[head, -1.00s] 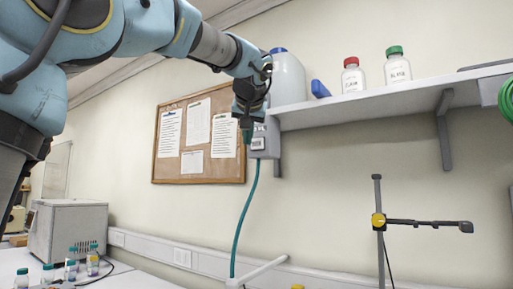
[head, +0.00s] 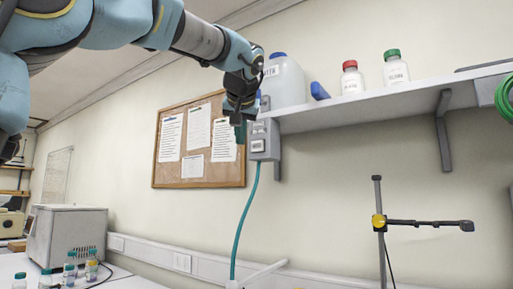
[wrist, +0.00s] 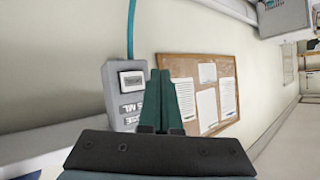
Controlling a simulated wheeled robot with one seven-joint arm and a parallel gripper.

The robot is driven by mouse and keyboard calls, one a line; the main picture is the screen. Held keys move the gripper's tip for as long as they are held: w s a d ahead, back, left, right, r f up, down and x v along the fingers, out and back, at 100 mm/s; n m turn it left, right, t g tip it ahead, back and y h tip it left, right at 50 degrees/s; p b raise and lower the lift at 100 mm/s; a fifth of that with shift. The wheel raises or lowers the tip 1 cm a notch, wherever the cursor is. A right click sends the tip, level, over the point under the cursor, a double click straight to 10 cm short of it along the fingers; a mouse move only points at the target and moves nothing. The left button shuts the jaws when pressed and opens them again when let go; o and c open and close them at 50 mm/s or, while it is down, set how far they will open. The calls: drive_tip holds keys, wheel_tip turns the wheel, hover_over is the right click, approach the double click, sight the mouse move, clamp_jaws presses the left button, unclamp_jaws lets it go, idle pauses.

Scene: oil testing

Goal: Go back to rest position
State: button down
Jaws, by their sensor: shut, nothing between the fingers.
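My gripper (head: 239,130) hangs from my blue arm at the upper middle of the head view, pointing down. It is in front of the wall, just left of a grey wall box (head: 264,140) with a small display. In the wrist view my gripper (wrist: 161,75) shows two dark green fingers close together, with nothing seen between them. The grey box (wrist: 125,72) is behind and left of the fingers there. A cork board (wrist: 175,66) with papers is behind and to their right.
A shelf (head: 360,106) holds a large jug (head: 285,82), a red-capped bottle (head: 352,79) and a green-capped bottle (head: 397,71). A stand with a clamp (head: 430,223) is at right. A grey machine (head: 68,236) and several vials stand at lower left. The wall's middle is clear.

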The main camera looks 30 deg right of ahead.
drive_tip(key=w+a+f+n+g+y, duration=0.1)
drive_tip(key=w+a+f+g, duration=0.1)
drive_tip(key=a+f, duration=0.65)
drive_tip(key=w+a+f+g+y, duration=0.15)
drive_tip(key=a+f, duration=0.25)
drive_tip(key=f, duration=0.9)
drive_tip(key=w+a+f+n+g+y, duration=0.1)
drive_tip(key=w+a+f+g, duration=0.15)
drive_tip(key=a+f, duration=0.6)
drive_tip(key=s+a+f+n+g, duration=0.1)
drive_tip(key=s+a+f, duration=0.3)
drive_tip(key=f, duration=0.3)
drive_tip(key=s+a+f+n+g, duration=0.1)
drive_tip(key=s+a+f, duration=0.4)
drive_tip(key=f, duration=0.3)
drive_tip(key=s+a+f+n+g+y, duration=0.1)
drive_tip(key=s+a+f+n, duration=0.1)
drive_tip(key=s+a+f, duration=0.3)
wheel_tip(320, 180, down, 3)
drive_tip(key=shift+s+f+g, duration=0.1)
drive_tip(key=shift+s+g, duration=0.3)
drive_tip(key=shift+s, duration=0.25)
drive_tip(key=shift+w, duration=0.1)
idle(0.8)
